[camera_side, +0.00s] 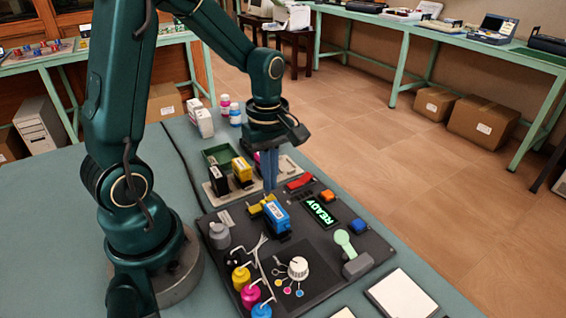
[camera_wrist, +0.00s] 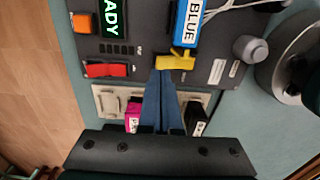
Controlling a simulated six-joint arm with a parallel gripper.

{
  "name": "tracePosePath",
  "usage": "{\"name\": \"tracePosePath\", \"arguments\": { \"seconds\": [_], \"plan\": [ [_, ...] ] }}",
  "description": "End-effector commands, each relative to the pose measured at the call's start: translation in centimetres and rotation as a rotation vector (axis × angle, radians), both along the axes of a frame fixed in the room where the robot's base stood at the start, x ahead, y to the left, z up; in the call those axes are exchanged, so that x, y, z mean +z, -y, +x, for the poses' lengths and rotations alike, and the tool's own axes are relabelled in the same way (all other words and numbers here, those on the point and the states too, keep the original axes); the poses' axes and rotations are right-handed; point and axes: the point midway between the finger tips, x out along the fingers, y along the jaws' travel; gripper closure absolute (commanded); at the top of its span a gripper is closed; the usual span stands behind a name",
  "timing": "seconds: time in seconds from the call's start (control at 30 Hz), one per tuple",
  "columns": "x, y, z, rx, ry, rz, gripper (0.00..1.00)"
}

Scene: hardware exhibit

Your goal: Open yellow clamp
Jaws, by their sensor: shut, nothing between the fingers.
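The yellow clamp (camera_side: 256,210) is a small lever on the dark panel, beside the cartridge labelled BLUE (camera_side: 278,219). In the wrist view the yellow clamp (camera_wrist: 175,62) lies crosswise at the end of the BLUE cartridge (camera_wrist: 187,22). My gripper (camera_side: 270,188) points down with its blue fingers together and empty. In the wrist view the fingertips of my gripper (camera_wrist: 165,73) are right at the clamp's near edge, left of its middle. I cannot tell whether they touch it.
Black (camera_side: 219,181) and yellow (camera_side: 242,171) cartridges stand on a pale rack behind. A grey cylinder (camera_side: 219,236), white knob (camera_side: 298,267) and ink bottles (camera_side: 241,278) are nearby.

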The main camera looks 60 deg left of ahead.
Motion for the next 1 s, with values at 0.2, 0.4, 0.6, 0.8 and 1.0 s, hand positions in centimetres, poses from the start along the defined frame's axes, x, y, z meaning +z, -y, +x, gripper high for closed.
{"name": "tracePosePath", "arguments": {
  "seconds": [0.2, 0.4, 0.6, 0.8, 1.0],
  "plan": [
    [-0.2, 0.0, 0.0, 0.0, -0.001, 0.0, 1.0],
    [-0.6, 0.0, 0.0, 0.0, -0.002, -0.001, 1.0],
    [-1.0, 0.0, 0.0, 0.0, -0.001, 0.0, 1.0],
    [-1.4, 0.0, 0.0, 0.0, -0.001, 0.0, 1.0],
    [-1.8, 0.0, 0.0, 0.0, -0.002, -0.001, 1.0]
  ]
}}
